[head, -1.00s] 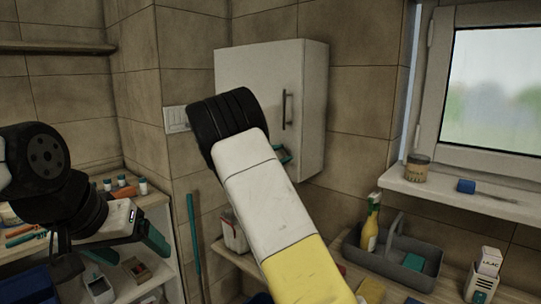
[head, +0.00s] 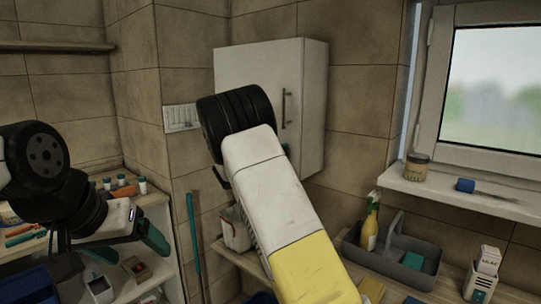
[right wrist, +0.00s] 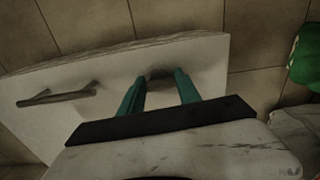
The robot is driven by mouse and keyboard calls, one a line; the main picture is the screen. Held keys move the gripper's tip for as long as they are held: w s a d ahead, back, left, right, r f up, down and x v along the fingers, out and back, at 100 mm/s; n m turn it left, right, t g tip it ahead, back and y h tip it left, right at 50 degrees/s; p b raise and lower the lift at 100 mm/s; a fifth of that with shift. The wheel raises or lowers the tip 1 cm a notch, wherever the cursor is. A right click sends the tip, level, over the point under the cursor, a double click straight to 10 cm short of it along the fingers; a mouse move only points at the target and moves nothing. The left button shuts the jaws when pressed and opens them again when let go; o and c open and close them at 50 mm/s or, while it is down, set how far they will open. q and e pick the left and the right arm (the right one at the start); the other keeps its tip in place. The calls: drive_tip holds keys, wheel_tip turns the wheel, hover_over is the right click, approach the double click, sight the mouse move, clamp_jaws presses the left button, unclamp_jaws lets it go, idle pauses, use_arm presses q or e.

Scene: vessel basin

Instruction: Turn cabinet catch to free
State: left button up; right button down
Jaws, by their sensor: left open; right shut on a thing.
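The white wall cabinet (head: 262,62) is closed, with a vertical bar handle (head: 287,108) on its door. The door also fills the middle of the right wrist view (right wrist: 75,125), where its handle (right wrist: 57,97) is at left. The small grey catch (right wrist: 160,73) is near the door's edge. My right gripper (right wrist: 160,84) has its teal fingers on either side of the catch, shut on it. In the head view my right arm hides the catch and most of that gripper. My left gripper (head: 127,243) is open and empty by the shelf at left.
A grey caddy (head: 400,262) with a yellow bottle (head: 370,228) stands on the lower bench. A jar (head: 416,168) and a blue item (head: 465,185) are on the windowsill. A white switch plate (head: 181,117) is left of the cabinet.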

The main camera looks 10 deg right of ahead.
drive_tip(key=shift+m, duration=0.4)
drive_tip(key=c, duration=0.8)
unclamp_jaws()
drive_tip(key=shift+c, duration=0.2)
drive_tip(key=shift+a, duration=0.1)
drive_tip(key=v, duration=0.7)
drive_tip(key=shift+s+a, duration=0.25)
drive_tip(key=shift+s, duration=0.05)
